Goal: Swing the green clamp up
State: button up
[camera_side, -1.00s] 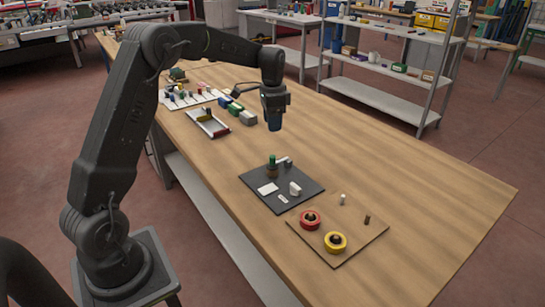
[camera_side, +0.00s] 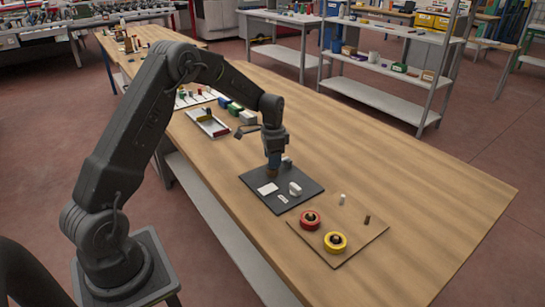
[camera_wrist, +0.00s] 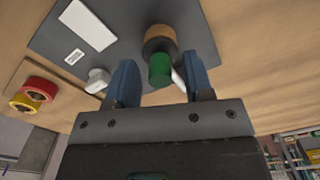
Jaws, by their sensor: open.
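The green clamp (camera_wrist: 159,70) shows in the wrist view as a green cylinder by a brown round base, on a dark plate (camera_wrist: 60,30). In the side view the plate (camera_side: 300,200) lies on the bench, and my gripper hides the green part. My gripper (camera_side: 273,166) is over the clamp, pointing down. In the wrist view its two blue fingers (camera_wrist: 160,75) are apart, with the green cylinder showing between them. I cannot tell whether they touch it. A white piece (camera_wrist: 97,80) stands on the plate, beside the fingers.
A brown board (camera_side: 345,250) with a red ring (camera_side: 310,219) and a yellow ring (camera_side: 335,242) lies in front of the plate. A tray (camera_side: 208,123) and several coloured blocks (camera_side: 235,110) stand farther back.

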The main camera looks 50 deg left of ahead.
grip_shut()
dwell(0.3)
jog(key=shift+w+r, duration=0.1)
jog(key=shift+r, duration=0.05)
jog(key=shift+w+r+g, duration=0.35)
jog(key=shift+r+g, duration=0.05)
jog(key=shift+g, duration=0.6)
jog(key=shift+w+r+g, duration=0.4)
jog(key=shift+g, duration=0.6)
jog(key=shift+w+r+g, duration=0.35)
jog(key=shift+r+g, duration=0.05)
jog(key=shift+g, duration=0.6)
grip_release()
